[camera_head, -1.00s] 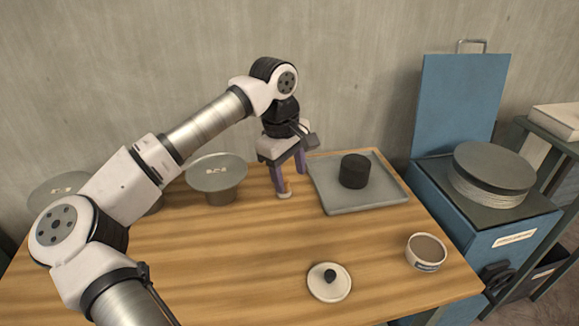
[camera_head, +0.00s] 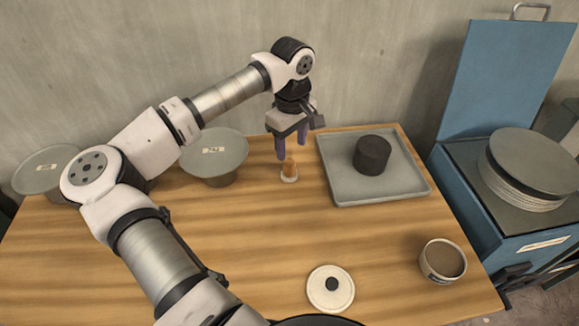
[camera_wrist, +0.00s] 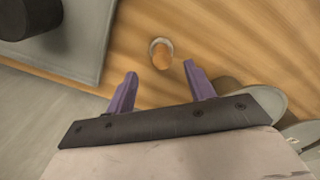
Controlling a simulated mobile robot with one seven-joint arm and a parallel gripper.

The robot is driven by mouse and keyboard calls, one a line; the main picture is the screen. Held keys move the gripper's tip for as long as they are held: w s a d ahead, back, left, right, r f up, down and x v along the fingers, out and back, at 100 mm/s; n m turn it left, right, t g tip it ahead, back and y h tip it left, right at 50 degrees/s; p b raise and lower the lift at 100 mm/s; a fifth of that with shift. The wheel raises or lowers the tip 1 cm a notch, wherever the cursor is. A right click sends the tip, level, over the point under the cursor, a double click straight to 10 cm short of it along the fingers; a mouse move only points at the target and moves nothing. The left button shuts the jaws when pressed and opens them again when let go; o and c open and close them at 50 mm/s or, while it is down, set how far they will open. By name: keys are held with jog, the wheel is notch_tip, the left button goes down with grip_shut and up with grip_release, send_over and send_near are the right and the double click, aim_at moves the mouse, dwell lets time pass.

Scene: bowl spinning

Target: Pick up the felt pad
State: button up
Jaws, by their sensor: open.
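The felt pad appears to be the small piece with a pale base and an orange-brown top (camera_head: 289,172), standing on the wooden table near the tray's left side. My gripper (camera_head: 291,157) is open and empty, its purple fingers pointing down just behind or above the pad in the head view. In the wrist view the pad (camera_wrist: 160,52) shows just beyond the two fingertips (camera_wrist: 160,70), centred between them and apart from both. I cannot tell the exact height of the fingertips over the table.
A grey tray (camera_head: 345,187) holding a black cylinder (camera_head: 372,155) is to the right. A round lid with a black knob (camera_head: 331,288) and a tub of brown stuff (camera_head: 443,262) are nearer. Flared grey pieces (camera_head: 214,155) stand left. The table's front middle is clear.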

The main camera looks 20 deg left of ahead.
aim_at(290, 162)
jog(key=shift+a+f+p, duration=0.2)
jog(key=shift+f+p, duration=1.05)
jog(key=shift+f, duration=2.35)
jog(key=shift+c, duration=0.3)
jog(key=c, duration=1)
